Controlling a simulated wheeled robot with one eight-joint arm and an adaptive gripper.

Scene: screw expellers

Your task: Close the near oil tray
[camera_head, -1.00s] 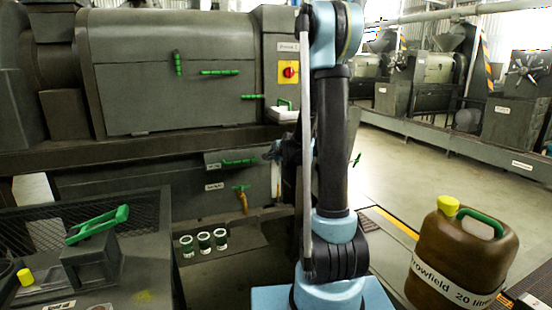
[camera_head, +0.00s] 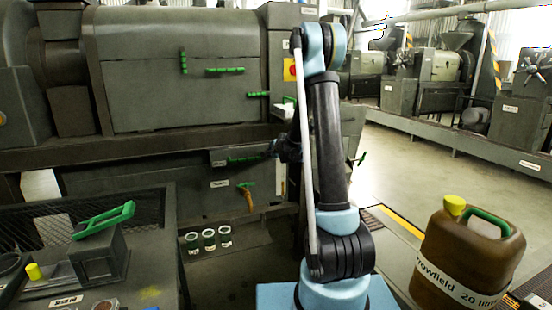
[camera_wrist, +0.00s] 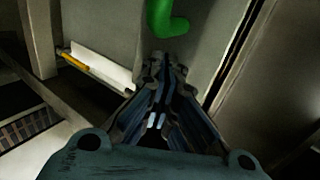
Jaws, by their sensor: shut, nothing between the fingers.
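The oil tray front (camera_head: 220,158) is a grey panel with a small label, low on the machine left of my arm. Its green bar handle (camera_head: 243,160) runs across it. My gripper (camera_head: 273,150) is shut and empty at the right end of this handle. In the wrist view the shut fingertips (camera_wrist: 163,62) point at a grey face (camera_wrist: 205,25), just below a green handle end (camera_wrist: 165,18). Whether they touch is unclear. My gripper and arm hide the right part of the tray, and how far it stands out cannot be told.
Below the tray are a brass tap with a green lever (camera_head: 248,193) and several green-banded jars (camera_head: 209,240) on a ledge. A dark bench (camera_head: 150,250) stands at left. A brown jerrycan (camera_head: 460,255) stands at right. The floor behind it is clear.

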